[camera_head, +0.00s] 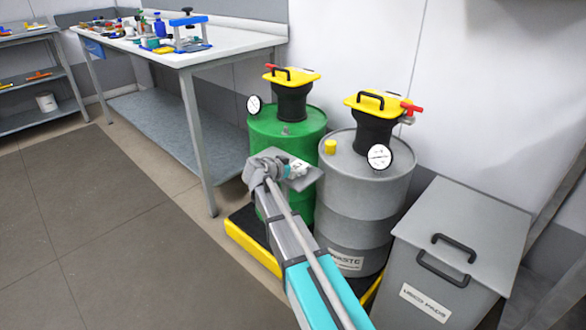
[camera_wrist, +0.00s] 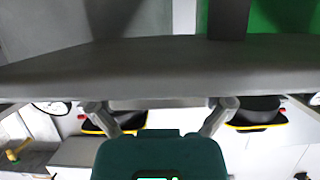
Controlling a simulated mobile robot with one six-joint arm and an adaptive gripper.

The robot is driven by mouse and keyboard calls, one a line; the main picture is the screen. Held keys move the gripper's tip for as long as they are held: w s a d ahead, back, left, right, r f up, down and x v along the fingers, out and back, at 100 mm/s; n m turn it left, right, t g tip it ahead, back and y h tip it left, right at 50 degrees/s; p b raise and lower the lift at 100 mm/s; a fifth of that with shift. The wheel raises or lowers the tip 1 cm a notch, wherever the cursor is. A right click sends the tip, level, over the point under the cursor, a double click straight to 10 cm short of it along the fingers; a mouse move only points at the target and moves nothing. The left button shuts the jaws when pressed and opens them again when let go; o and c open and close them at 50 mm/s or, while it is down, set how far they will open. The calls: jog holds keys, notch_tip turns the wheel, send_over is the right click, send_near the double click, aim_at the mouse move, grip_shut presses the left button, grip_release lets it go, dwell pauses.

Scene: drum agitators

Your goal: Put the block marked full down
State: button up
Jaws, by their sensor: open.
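My gripper (camera_head: 288,170) is in front of the green drum (camera_head: 262,128) and the grey drum (camera_head: 345,190), over a flat grey plate (camera_head: 306,181). A small pale piece (camera_head: 298,167) shows at the fingers; I cannot read a mark on it or tell whether it is the block marked full. In the wrist view the two fingers (camera_wrist: 165,105) are spread apart. A light grey thing lies between them, against a wide grey surface (camera_wrist: 150,68) that hides much of the view. No lettering reading full shows in either view.
Both drums carry black funnels with yellow lids (camera_head: 292,76) and white gauges (camera_head: 379,156). They stand on a yellow-edged black base (camera_head: 252,246). A grey lidded bin (camera_head: 450,250) stands at the right. A cluttered workbench (camera_head: 220,50) is behind at the left. The floor at left is clear.

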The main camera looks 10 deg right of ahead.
jog(key=shift+r, duration=0.15)
jog(key=shift+s+a+r+p, duration=0.1)
jog(key=shift+a+r+p, duration=0.05)
jog(key=shift+p, duration=0.15)
jog(key=p+v, duration=0.4)
jog(key=v, duration=0.7)
jog(key=shift+s+a, duration=0.15)
jog(key=shift+a, duration=0.1)
jog(key=shift+r, duration=0.1)
jog(key=s+d+f+g, duration=0.1)
jog(key=s+d, duration=0.1)
jog(key=s+d+f+n+g+y, duration=0.1)
jog(key=s+d+f, duration=0.1)
jog(key=shift+s+d+f+n+y, duration=0.15)
jog(key=shift+d+f+n+y, duration=0.05)
jog(key=shift+f+n+y, duration=0.1)
jog(key=s+d+f+n+g+y, duration=0.2)
jog(key=s+f+n+g+y, duration=0.1)
jog(key=s, duration=0.6)
jog(key=s+d+f+n+g+y, duration=0.1)
jog(key=s+f+n+g+y, duration=0.2)
jog(key=s, duration=0.6)
jog(key=f+n+y, duration=0.2)
jog(key=n+y, duration=0.1)
jog(key=shift+s+d, duration=0.35)
jog(key=shift+s, duration=0.05)
